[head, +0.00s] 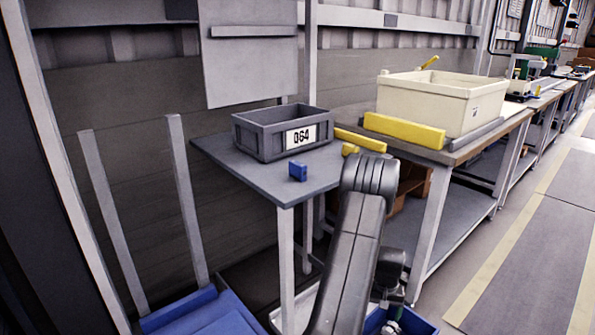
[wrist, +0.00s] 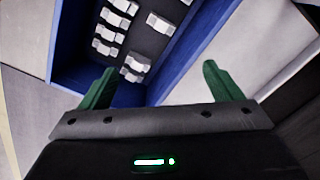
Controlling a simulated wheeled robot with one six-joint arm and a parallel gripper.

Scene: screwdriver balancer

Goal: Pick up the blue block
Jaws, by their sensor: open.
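The blue block (head: 298,171) is small and sits on the grey table (head: 240,165), near its front edge, in front of a grey bin. In the head view my arm rises to the right of the table and bends down, and my gripper is mostly hidden low behind the arm. In the wrist view my gripper (wrist: 158,85) has two green fingers spread wide apart with nothing between them. It faces a blue crate (wrist: 75,77) that holds several pale blocks. The blue block does not show in the wrist view.
The grey bin (head: 262,137) labelled 064 stands behind the blue block. A small yellow piece (head: 350,149) lies to the block's right. A workbench with a cream crate (head: 425,103) and a yellow bar (head: 404,131) stands at right. Wall posts stand left of the table.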

